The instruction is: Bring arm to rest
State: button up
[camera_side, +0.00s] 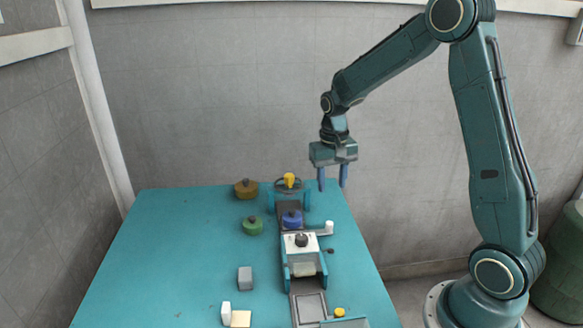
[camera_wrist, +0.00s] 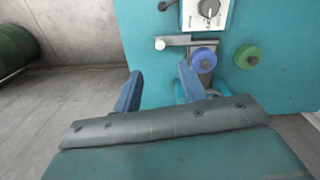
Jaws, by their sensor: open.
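My gripper (camera_side: 333,178) hangs from my raised arm above the far right edge of the teal table (camera_side: 180,260) in the side view. Its two blue fingers point down, apart, with nothing between them. In the wrist view my gripper (camera_wrist: 158,85) shows its fingers spread, with table edge and grey floor beyond. The buffing machine (camera_side: 301,243) stands on the table, below and left of my gripper. A blue brush (camera_side: 292,219) sits on it, and also shows in the wrist view (camera_wrist: 203,60).
A brown brush (camera_side: 246,188) and a green brush (camera_side: 253,226) stand left of the machine. A grey block (camera_side: 245,278), a white block (camera_side: 226,312) and a cream block (camera_side: 241,319) lie near the front. A green drum (camera_side: 560,265) stands at the right. The table's left side is clear.

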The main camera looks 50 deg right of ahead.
jog(key=s+a+r+n+t, duration=0.3)
jog(key=s+a+r, duration=0.55)
jog(key=r, duration=0.35)
jog(key=s+a+r+n+t, duration=0.1)
jog(key=s+a+n, duration=0.1)
jog(key=s, duration=0.4)
jog(key=s+a+r+n+t, duration=0.1)
jog(key=s+a+r+n, duration=0.1)
jog(key=s, duration=0.4)
jog(key=shift+s+a+r+t, duration=0.2)
jog(key=shift+s+a+t, duration=0.2)
jog(key=shift+a, duration=0.15)
dwell(0.7)
